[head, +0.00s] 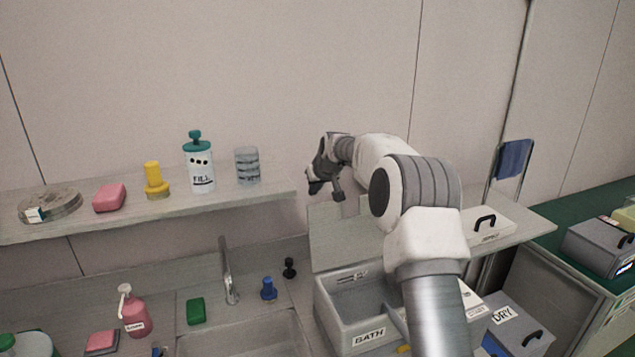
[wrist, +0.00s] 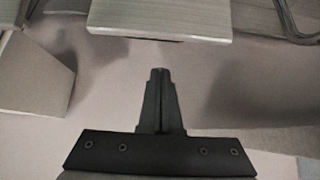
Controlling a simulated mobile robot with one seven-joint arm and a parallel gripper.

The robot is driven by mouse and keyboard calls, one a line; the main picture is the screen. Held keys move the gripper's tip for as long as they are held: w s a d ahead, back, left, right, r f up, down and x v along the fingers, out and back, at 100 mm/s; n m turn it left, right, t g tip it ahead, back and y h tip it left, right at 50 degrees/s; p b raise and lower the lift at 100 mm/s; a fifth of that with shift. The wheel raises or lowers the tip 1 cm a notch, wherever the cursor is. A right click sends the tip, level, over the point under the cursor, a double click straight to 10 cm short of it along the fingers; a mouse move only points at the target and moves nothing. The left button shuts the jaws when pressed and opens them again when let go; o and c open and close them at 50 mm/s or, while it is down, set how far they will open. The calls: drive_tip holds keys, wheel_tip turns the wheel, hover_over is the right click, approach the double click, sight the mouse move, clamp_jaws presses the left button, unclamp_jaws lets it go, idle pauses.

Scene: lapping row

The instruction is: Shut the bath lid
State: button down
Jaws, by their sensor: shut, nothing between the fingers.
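The bath (head: 335,318) is a pale grey box labelled BATH on the worktop, right of the sink. My arm hides the right part of the box and lid.
A shelf (head: 230,200) left of my gripper carries a FILL bottle (head: 200,170), a glass (head: 247,166) and a yellow item (head: 156,182). A DRY box (head: 510,325) stands to the right. A pale board edge (wrist: 160,22) lies ahead of my fingers.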

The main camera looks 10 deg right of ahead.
drive_tip(key=shift+s+d+f+p, duration=0.15)
drive_tip(key=shift+s+f, duration=0.1)
drive_tip(key=shift+f, duration=0.2)
drive_tip(key=shift+s+f+p, duration=0.15)
drive_tip(key=shift+s+f, duration=0.15)
drive_tip(key=shift+f, duration=0.2)
drive_tip(key=shift+s+d+f+p, duration=0.15)
drive_tip(key=shift+s+f, duration=0.1)
drive_tip(key=shift+f, duration=0.2)
drive_tip(key=shift+a, duration=0.1)
drive_tip(key=shift+s+f+b, duration=0.1)
drive_tip(key=shift+b, duration=0.35)
drive_tip(key=shift+s+b, duration=0.15)
drive_tip(key=shift+b, duration=0.25)
drive_tip(key=shift+s+r+t, duration=0.2)
drive_tip(key=shift+s+t, duration=0.05)
drive_tip(key=shift+t, duration=0.05)
drive_tip(key=shift+b, duration=0.35)
